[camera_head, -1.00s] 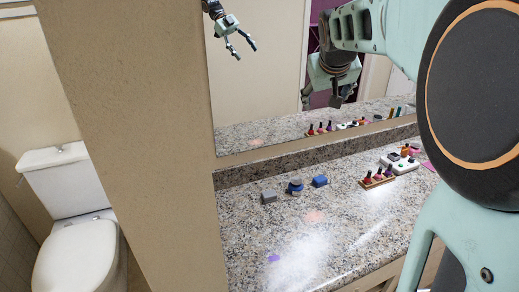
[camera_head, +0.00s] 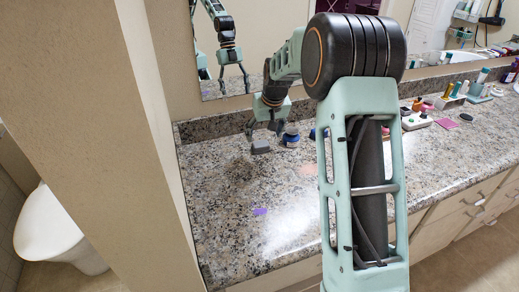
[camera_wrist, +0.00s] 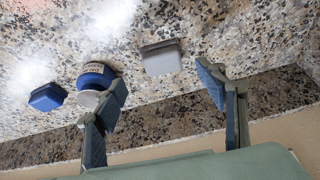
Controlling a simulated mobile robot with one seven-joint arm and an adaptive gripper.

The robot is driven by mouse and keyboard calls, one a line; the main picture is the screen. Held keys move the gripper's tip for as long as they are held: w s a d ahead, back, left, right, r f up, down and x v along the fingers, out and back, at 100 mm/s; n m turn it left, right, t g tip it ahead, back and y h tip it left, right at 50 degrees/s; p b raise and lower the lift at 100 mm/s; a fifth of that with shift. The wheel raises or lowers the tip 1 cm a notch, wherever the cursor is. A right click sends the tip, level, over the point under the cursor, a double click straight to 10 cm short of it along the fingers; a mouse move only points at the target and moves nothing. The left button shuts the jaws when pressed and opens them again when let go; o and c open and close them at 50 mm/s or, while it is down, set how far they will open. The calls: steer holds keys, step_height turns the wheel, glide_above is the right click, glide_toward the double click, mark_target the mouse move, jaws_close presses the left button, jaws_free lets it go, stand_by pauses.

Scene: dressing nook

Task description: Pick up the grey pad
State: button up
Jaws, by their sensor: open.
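The grey pad (camera_head: 260,147) is a small grey block on the granite counter, near the back edge and left of a blue-lidded jar (camera_head: 290,138). In the wrist view the pad (camera_wrist: 162,57) lies just beyond the fingertips, roughly between their lines. My gripper (camera_head: 265,130) is open and empty, pointing down close above and behind the pad. In the wrist view my gripper (camera_wrist: 167,82) has its left finger overlapping the blue jar (camera_wrist: 96,74); I cannot tell whether they touch.
A blue block (camera_wrist: 46,97) lies beyond the jar. The mirror and backsplash (camera_head: 215,125) rise close behind. Small bottles, a white tray (camera_head: 416,122) and a pink item (camera_head: 446,123) stand farther right.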

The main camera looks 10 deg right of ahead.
mark_target(261, 144)
steer(key=b+x, duration=0.1)
steer(key=x, duration=0.5)
steer(key=shift+w+a+f, duration=0.1)
steer(key=shift+a+f, duration=0.1)
steer(key=shift+f, duration=0.1)
steer(key=c, duration=1.1)
steer(key=shift+r, duration=0.1)
steer(key=shift+r, duration=0.4)
step_height(261, 144, up, 2)
steer(key=shift+r+p, duration=0.25)
steer(key=shift+p, duration=0.1)
steer(key=s+r, duration=0.3)
steer(key=s, duration=0.1)
steer(key=s+r, duration=0.3)
steer(key=s, duration=0.2)
steer(key=s+a+r+p, duration=0.1)
steer(key=s+r, duration=0.2)
steer(key=s, duration=0.2)
steer(key=shift+r, duration=0.3)
